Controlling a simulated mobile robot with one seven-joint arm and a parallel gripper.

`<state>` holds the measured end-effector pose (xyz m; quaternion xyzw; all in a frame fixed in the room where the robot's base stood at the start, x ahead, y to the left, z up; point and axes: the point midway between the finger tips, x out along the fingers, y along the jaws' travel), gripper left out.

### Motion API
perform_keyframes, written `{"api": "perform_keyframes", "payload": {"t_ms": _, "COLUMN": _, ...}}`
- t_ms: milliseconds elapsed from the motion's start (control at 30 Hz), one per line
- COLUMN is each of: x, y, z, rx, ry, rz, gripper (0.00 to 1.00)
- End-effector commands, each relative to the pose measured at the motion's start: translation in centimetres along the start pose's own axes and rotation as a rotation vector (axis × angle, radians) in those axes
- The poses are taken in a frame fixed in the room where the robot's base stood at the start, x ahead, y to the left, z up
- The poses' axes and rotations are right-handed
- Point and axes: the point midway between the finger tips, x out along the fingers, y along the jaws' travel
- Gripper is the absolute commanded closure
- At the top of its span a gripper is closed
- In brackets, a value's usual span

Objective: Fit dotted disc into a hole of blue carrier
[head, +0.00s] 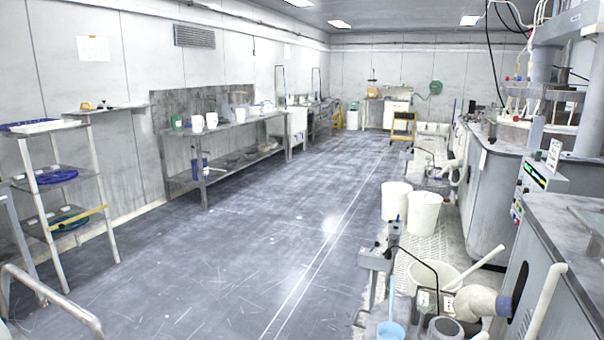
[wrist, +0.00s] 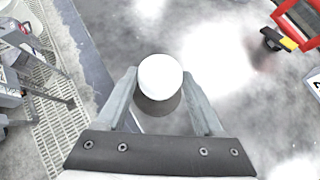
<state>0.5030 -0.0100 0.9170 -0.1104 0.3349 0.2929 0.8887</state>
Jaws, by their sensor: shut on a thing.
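My gripper (wrist: 160,80) shows only in the wrist view, its two grey fingers closed on a round white-topped thing (wrist: 161,74) with a darker grey lower part. I see no dots on its white face, so I cannot tell whether it is the dotted disc. It is held above the grey floor, apart from any carrier. In the head view, a flat blue thing (head: 56,176) lies on the middle shelf of the rack at left. It may be a blue carrier, but its holes are too small to make out. My gripper is out of the head view.
The rack (head: 86,172) stands by the left wall, with a workbench (head: 232,131) beyond. White buckets (head: 424,213), hoses and grey machines (head: 490,195) line the right side. The floor (head: 220,240) between is clear. A red-framed thing (wrist: 298,22) shows at the wrist view's upper right.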

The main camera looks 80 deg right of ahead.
Motion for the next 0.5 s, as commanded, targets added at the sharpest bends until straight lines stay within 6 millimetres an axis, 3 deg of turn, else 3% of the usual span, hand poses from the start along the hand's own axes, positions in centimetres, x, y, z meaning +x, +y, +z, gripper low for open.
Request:
{"api": "perform_keyframes", "payload": {"t_ms": 33, "x": 0.0, "y": 0.0, "z": 0.0, "rx": 0.0, "ry": 0.0, "rz": 0.0, "gripper": 0.73}}
{"api": "perform_keyframes", "payload": {"t_ms": 133, "x": 0.0, "y": 0.0, "z": 0.0, "rx": 0.0, "ry": -0.001, "rz": 0.0, "gripper": 0.88}}
{"api": "perform_keyframes", "payload": {"t_ms": 500, "x": -1.0, "y": 0.0, "z": 1.2, "rx": 0.0, "ry": -0.001, "rz": -0.001, "gripper": 0.89}}
